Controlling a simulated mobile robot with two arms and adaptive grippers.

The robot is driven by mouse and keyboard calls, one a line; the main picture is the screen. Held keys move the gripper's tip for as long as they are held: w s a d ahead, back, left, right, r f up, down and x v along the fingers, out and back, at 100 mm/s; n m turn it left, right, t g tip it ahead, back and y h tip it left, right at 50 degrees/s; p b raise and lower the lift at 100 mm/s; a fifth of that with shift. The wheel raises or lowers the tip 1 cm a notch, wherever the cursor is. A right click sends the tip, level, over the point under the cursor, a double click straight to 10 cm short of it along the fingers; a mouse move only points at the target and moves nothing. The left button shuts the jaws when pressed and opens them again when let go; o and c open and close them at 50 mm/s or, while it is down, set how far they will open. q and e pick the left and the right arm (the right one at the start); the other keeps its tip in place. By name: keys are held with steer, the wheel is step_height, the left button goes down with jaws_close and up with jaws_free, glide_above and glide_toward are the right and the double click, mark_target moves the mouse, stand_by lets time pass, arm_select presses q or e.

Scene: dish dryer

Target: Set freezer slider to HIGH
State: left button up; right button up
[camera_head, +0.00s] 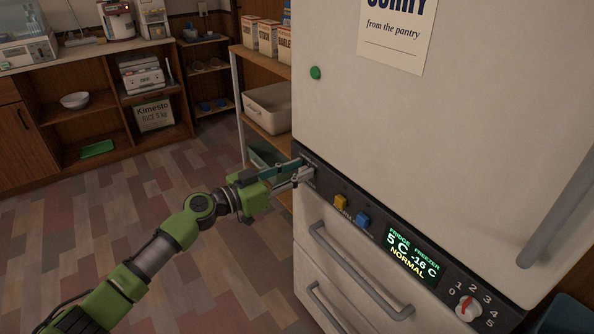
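The white fridge-freezer has a dark control panel (385,241) running across its front. My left gripper (304,169) is at the panel's left end, with its fingertips at or very close to the panel face. The fingers cover that spot. I cannot tell whether they are closed on a slider there. A lit display (411,256) reads fridge 5 C, freezer -16 C and NORMAL. A yellow control (341,201) and a blue control (363,220) sit between the gripper and the display. A red-and-white dial (468,308) marked 0 to 5 is at the right end. My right gripper is not in view.
Drawer handles (358,272) stick out below the panel, and a long door handle (560,213) is at the right. A shelf with a white bin (268,107) stands left of the fridge. The tiled floor (150,200) at left is clear.

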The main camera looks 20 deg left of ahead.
mark_target(315, 173)
arm_select(q)
jaws_close()
steer(key=shift+s+d, duration=0.9)
steer(key=shift+d, duration=0.25)
steer(key=shift+f, duration=0.1)
steer(key=shift+d, duration=0.1)
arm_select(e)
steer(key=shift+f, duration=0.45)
arm_select(q)
steer(key=shift+c, duration=0.5)
jaws_free()
steer(key=shift+o, duration=0.5)
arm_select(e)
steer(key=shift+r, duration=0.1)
arm_select(q)
steer(key=shift+s, duration=0.1)
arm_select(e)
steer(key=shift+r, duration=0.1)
